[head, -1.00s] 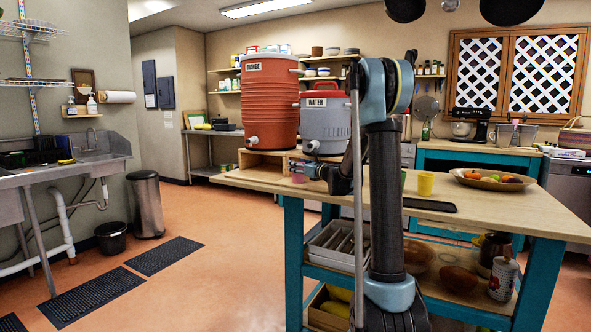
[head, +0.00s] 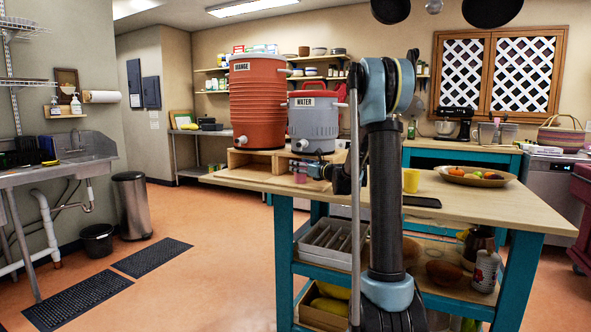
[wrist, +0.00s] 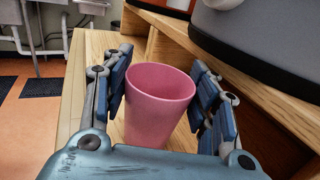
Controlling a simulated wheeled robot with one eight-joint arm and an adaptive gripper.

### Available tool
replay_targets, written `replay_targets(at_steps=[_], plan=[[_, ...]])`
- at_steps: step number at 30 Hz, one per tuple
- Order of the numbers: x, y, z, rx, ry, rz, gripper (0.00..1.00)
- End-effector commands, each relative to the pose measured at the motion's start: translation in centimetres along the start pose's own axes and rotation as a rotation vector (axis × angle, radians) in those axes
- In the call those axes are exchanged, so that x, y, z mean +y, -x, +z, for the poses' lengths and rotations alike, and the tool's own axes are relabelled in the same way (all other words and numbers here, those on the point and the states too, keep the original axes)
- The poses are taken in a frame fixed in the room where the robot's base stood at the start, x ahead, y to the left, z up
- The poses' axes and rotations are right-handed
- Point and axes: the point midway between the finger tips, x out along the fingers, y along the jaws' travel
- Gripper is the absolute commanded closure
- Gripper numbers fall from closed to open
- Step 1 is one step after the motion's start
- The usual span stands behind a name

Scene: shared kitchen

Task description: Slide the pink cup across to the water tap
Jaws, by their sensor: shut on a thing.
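The pink cup (wrist: 155,105) stands upright on the wooden table in the wrist view, between the two blue-padded fingers of my gripper (wrist: 165,100). My gripper is shut on it. In the head view the cup (head: 300,176) is a small pink patch at the left end of my gripper (head: 312,172). The grey cooler marked WATER (head: 316,122) stands on a low wooden stand. Its white tap (head: 301,145) is on its lower front, above the cup in the picture. How far the cup is from the tap in depth is hard to tell.
The orange cooler (head: 256,105) stands left of the grey one on the wooden stand (head: 250,172). A yellow cup (head: 410,180), a dark flat tray (head: 422,201) and a fruit bowl (head: 452,178) are on the table right of my arm. The table's front right is clear.

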Motion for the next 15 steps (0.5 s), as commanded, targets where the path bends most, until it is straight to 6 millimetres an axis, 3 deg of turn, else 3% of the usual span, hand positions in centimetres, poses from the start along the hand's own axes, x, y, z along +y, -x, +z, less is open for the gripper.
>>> replay_targets(at_steps=[5,6,8,15], plan=[[-0.01,0.01,0.01,0.0,0.0,0.0,0.72],[0.02,0.0,0.02,0.0,0.0,0.0,0.37],[0.06,-0.03,0.02,0.0,0.0,0.0,0.24],[0.29,-0.17,0.03,0.0,0.0,0.002,0.23]])
